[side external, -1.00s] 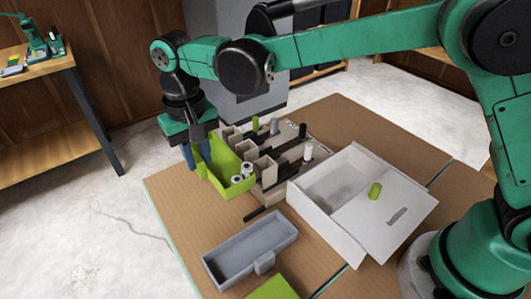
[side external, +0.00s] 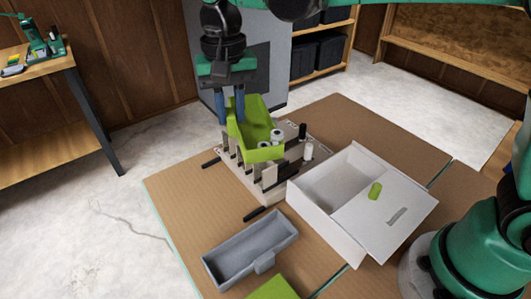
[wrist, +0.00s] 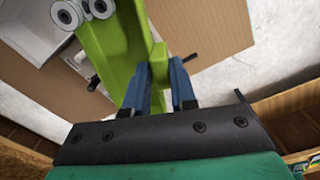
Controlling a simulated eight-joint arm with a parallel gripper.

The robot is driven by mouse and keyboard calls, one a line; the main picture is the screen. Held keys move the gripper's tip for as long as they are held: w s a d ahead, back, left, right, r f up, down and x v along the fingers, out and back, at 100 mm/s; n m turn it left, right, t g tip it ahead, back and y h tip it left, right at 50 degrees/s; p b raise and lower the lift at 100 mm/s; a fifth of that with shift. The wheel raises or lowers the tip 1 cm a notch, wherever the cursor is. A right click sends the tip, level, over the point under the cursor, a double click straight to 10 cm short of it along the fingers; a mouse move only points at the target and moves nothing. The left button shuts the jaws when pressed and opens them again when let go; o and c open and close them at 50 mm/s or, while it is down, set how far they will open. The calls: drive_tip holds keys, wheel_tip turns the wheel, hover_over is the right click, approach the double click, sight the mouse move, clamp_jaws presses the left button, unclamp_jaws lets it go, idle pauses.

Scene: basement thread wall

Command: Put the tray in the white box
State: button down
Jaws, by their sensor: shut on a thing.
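My gripper (side external: 231,112) is shut on a lime-green tray (side external: 254,128) and holds it up above the thread rack in the side view. The tray is tilted in that view and carries white spools (side external: 275,137) at its near end. In the wrist view, the blue fingers of my gripper (wrist: 160,78) grip the end of the green tray (wrist: 112,45), with two spools (wrist: 84,12) at its far end. The white box (side external: 322,222) stands on the mat to the right, open on its left part, with a panel over its right part.
A thread rack (side external: 243,182) with dark pegs and spools stands beside the box. A grey tray (side external: 236,276) sits at the front, near a green piece (side external: 272,289). Bare mat (side external: 185,195) lies to the left.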

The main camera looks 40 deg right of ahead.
drive_tip(key=s+d+f+m, duration=0.2)
drive_tip(key=s+d+m, duration=0.9)
drive_tip(key=d+m, duration=0.35)
drive_tip(key=shift+n, duration=0.45)
drive_tip(key=shift+w+f, duration=0.2)
drive_tip(key=shift+f, duration=3.7)
drive_tip(key=shift+f, duration=0.1)
drive_tip(key=shift+f, duration=1.6)
